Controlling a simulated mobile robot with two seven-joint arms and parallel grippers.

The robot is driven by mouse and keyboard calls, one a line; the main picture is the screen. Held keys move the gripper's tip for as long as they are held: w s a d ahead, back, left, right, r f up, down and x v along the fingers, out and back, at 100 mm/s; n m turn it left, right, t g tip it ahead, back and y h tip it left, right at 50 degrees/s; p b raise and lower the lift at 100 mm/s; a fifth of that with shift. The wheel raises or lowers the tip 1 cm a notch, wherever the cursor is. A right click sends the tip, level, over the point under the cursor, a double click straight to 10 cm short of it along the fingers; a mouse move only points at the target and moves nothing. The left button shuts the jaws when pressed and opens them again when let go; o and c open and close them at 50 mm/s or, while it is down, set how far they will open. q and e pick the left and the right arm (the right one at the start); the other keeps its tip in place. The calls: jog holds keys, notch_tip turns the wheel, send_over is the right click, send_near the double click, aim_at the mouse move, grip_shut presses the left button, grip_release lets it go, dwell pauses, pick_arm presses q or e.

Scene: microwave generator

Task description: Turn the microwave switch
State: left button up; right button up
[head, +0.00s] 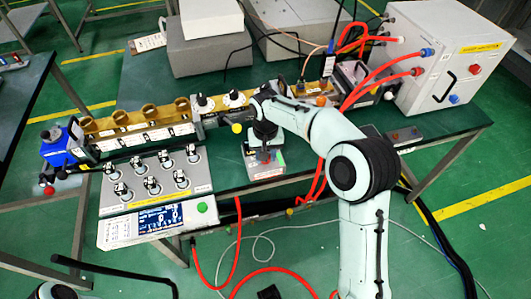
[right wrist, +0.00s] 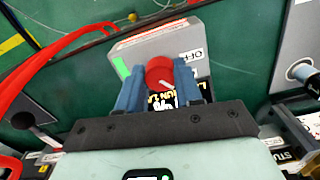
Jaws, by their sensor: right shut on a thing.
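The microwave switch is a small grey box (head: 264,168) near the table's front edge in the head view. In the right wrist view the box (right wrist: 182,40) has a round red knob (right wrist: 159,71), a green patch on its left and an "OFF" label on its right. The knob's white mark points to the lower right. My right gripper (head: 265,151) reaches down over the box. Its two blue fingers (right wrist: 158,80) are shut on the red knob, one on each side. They hide part of the box's lettering. My left gripper is not in view.
A control panel (head: 155,195) with several knobs and a display stands left of the switch. A brass waveguide line (head: 150,116) runs behind it. A grey cabinet (head: 440,60) stands at the back right. Red hoses (right wrist: 60,50) and cables pass close by.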

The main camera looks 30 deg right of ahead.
jog(key=n+p, duration=0.2)
jog(key=n, duration=0.3)
jog(key=shift+r+p, duration=0.15)
jog(key=shift+p, duration=0.2)
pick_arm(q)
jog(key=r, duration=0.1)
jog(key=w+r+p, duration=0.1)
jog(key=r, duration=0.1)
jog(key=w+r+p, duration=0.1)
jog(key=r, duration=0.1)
pick_arm(e)
jog(key=n, duration=0.5)
jog(key=shift+d, duration=0.15)
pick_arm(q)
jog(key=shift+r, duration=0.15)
pick_arm(e)
jog(key=shift+n, duration=0.4)
jog(key=o, duration=1)
jog(key=shift+o, duration=0.2)
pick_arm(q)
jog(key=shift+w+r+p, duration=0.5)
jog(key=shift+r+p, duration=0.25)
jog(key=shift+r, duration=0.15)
pick_arm(e)
notch_tip(320, 180, up, 13)
jog(key=shift+r, duration=0.15)
